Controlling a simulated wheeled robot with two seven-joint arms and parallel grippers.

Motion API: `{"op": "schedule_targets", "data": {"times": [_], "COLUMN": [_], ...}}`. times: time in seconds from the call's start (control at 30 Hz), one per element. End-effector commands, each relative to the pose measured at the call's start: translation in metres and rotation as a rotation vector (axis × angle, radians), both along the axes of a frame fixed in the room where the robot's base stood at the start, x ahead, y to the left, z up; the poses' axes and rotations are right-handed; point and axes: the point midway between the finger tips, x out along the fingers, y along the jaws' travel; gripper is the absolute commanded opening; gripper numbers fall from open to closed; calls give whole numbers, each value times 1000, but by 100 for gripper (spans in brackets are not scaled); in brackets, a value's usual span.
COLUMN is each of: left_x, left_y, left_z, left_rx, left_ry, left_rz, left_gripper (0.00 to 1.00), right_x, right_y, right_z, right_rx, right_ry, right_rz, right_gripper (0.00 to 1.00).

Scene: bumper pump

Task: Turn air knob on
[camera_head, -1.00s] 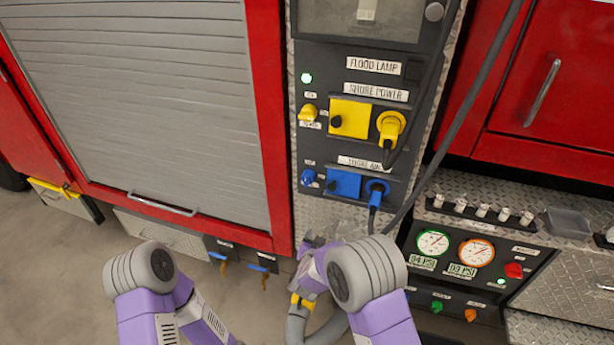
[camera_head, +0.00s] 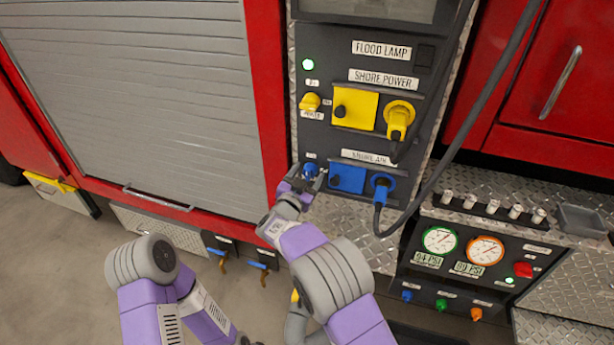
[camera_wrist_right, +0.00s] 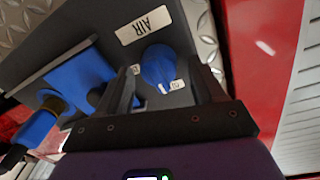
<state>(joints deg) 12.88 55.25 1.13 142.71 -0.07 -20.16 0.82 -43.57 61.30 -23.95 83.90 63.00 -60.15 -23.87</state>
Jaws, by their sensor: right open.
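The blue air knob (camera_head: 309,169) sits on the dark panel left of the blue shore air cover (camera_head: 347,178). In the right wrist view the air knob (camera_wrist_right: 159,67) shows between my right gripper's fingers, under an AIR label (camera_wrist_right: 143,25). My right gripper (camera_head: 305,180) is open, its fingers (camera_wrist_right: 170,92) on either side of the knob; I cannot tell whether they touch it. The knob is partly hidden by the gripper in the head view. My left arm is in the head view, but its gripper is not visible.
A blue plug (camera_head: 381,188) with a dark hose is right of the cover. Above are the yellow shore power knob (camera_head: 310,102), cover (camera_head: 355,109) and plug (camera_head: 398,116). A gauge panel (camera_head: 460,258) is at lower right. A roller shutter (camera_head: 150,100) fills the left.

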Motion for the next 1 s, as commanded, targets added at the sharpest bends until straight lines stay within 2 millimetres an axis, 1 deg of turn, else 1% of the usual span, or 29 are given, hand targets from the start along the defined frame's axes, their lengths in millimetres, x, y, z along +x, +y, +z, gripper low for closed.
{"op": "schedule_targets", "data": {"times": [0.23, 0.27, 0.6, 0.63, 0.83, 1.0], "left_x": [0, 0, 0, 0, 0, 0], "left_y": [0, 0, 0, 0, 0, 0], "left_z": [0, 0, 0, 0, -2, -9], "left_rx": [0, 0, 0, 0, 0, 0], "left_ry": [0, 0, 0, 0, 0, 0], "left_rz": [0, 0, 0, 0, 0, 0], "left_gripper": [68, 68, 68, 68, 68, 68], "right_x": [2, 2, 1, 1, 1, 1], "right_y": [-1, -1, -1, -1, -1, -2], "right_z": [0, 0, 0, 0, 0, -1], "right_rx": [0, 0, 0, 0, 16, 72], "right_ry": [0, 0, 0, 0, -5, -23], "right_rz": [0, 0, 0, 0, -1, -2], "right_gripper": [68, 66, 14, 12, 12, 12]}}
